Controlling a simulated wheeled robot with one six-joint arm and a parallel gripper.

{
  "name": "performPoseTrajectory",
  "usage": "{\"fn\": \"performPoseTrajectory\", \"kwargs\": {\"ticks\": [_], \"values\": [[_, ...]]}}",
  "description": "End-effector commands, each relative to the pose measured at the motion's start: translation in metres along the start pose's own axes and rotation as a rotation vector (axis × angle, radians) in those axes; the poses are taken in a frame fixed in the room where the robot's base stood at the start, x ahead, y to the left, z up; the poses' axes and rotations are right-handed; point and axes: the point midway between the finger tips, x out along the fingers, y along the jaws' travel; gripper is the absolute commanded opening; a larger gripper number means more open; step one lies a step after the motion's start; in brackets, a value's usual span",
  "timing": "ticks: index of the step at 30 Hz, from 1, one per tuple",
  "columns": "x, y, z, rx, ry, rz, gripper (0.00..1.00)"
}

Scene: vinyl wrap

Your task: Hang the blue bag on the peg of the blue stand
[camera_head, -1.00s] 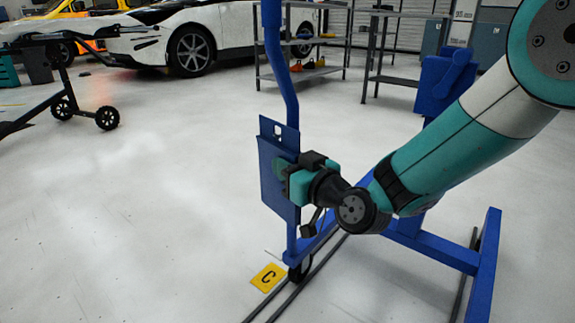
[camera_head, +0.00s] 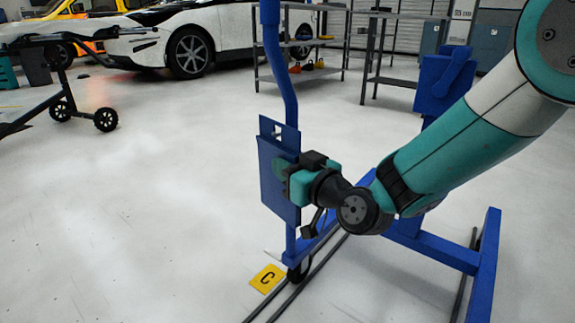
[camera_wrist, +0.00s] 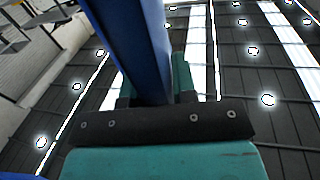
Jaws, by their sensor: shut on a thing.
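The blue bag (camera_head: 273,180) is a flat, upright panel with a cut-out hole near its top edge. My gripper (camera_head: 287,180) is shut on the bag from the right, and the fingers partly hide its right side. The blue stand (camera_head: 289,95) has a tall, bent post that passes behind the bag. The bag overlaps the post in the head view, and I cannot tell whether they touch. The peg is not clearly visible. In the wrist view a blue surface, likely the bag (camera_wrist: 133,45), rises between the teal fingers of my gripper (camera_wrist: 155,80).
The stand's blue base beams (camera_head: 430,250) spread to the right under my arm. A yellow C marker (camera_head: 267,278) lies on the floor by dark rails. A wheeled black frame (camera_head: 62,100) is at left. Grey shelving (camera_head: 305,72) stands behind. The floor at left is open.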

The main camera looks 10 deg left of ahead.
Motion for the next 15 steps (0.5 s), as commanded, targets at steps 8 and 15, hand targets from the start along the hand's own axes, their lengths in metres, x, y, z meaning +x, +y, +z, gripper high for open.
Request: {"fn": "performPoseTrajectory", "kwargs": {"ticks": [8,15], "values": [[0.0001,0.0,0.0059,0.0,0.002,0.0,0.0],[0.0,0.0001,0.0104,0.0,0.002,0.0,0.0]]}}
